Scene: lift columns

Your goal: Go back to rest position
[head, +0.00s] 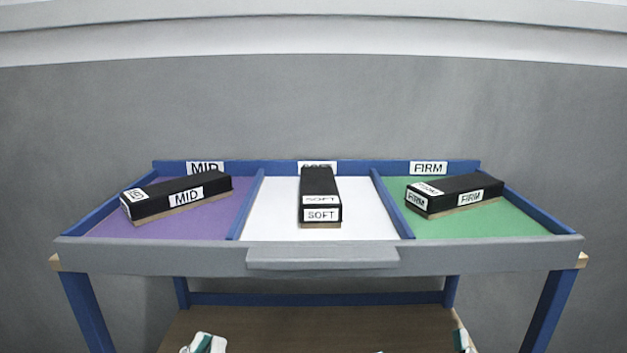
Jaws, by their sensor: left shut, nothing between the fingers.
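My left gripper (205,343) shows at the bottom edge, left of centre, as a white and green tip cut off by the frame. It is shut and empty, in front of the lower shelf and well apart from the blocks. A sliver of my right gripper (462,340) shows at the bottom right; its fingers cannot be made out. A black block labelled MID (207,187) lies at a slant in the purple left compartment. A black block labelled SOFT (320,184) lies lengthwise in the white middle one. A black block labelled FIRM (461,185) lies at a slant in the green right one.
The blocks rest in a blue-framed table (84,306) with dividers and a grey front edge (180,259). A grey ledge (322,258) juts from its front centre. A brown lower shelf (320,326) looks mostly clear. A grey wall (310,110) stands behind.

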